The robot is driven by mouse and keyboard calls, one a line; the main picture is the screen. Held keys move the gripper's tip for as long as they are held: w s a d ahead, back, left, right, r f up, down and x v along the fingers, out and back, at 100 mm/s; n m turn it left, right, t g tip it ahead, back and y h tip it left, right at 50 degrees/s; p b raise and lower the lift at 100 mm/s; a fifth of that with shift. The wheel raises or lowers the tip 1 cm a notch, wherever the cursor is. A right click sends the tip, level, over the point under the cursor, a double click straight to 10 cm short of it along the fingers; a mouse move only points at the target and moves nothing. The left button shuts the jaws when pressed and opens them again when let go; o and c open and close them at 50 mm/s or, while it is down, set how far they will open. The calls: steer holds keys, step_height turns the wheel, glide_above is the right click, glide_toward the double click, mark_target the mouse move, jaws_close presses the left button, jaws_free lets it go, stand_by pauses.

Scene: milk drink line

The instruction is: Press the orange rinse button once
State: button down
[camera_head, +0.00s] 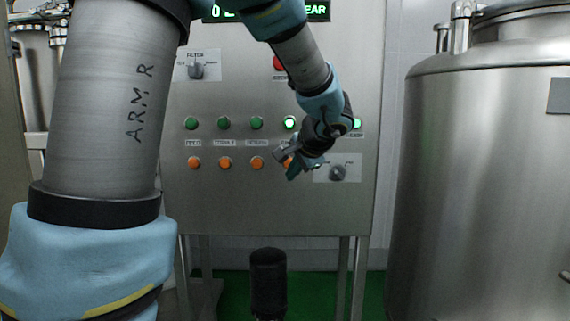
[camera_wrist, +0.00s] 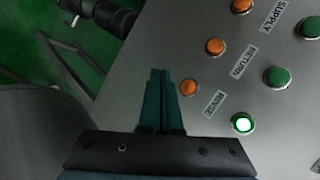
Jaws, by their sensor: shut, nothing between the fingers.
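The orange rinse button (camera_wrist: 188,87) is in the wrist view, just right of my fingertips. The RINSE label (camera_wrist: 215,103) lies between it and a lit green button (camera_wrist: 242,123). My gripper (camera_wrist: 159,73) is shut and empty, its teal fingers together and pointing toward the panel. In the head view my gripper (camera_head: 292,173) is at the lower row of buttons and partly covers the rinse button (camera_head: 288,161). The fingertips look slightly to the side of the button; whether they touch the panel I cannot tell.
Other orange buttons (camera_head: 257,162) and green buttons (camera_head: 257,123) sit nearby on the steel panel (camera_head: 270,205). A rotary switch (camera_head: 337,172) is right of my gripper. A red button (camera_head: 279,63) is above. A steel tank (camera_head: 480,170) stands at the right.

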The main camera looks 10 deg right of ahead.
steer(key=shift+w, duration=0.1)
steer(key=w+d+p, duration=0.1)
steer(key=w+p, duration=0.2)
steer(key=w, duration=0.5)
steer(key=shift+w+d+p, duration=0.2)
steer(key=shift+d+p, duration=0.1)
stand_by(2.0)
steer(key=shift+w, duration=0.4)
steer(key=shift+w+d, duration=0.15)
steer(key=shift+w, duration=0.3)
stand_by(0.5)
steer(key=shift+s, duration=0.1)
steer(key=shift+s+b, duration=0.75)
steer(key=shift+b, duration=0.05)
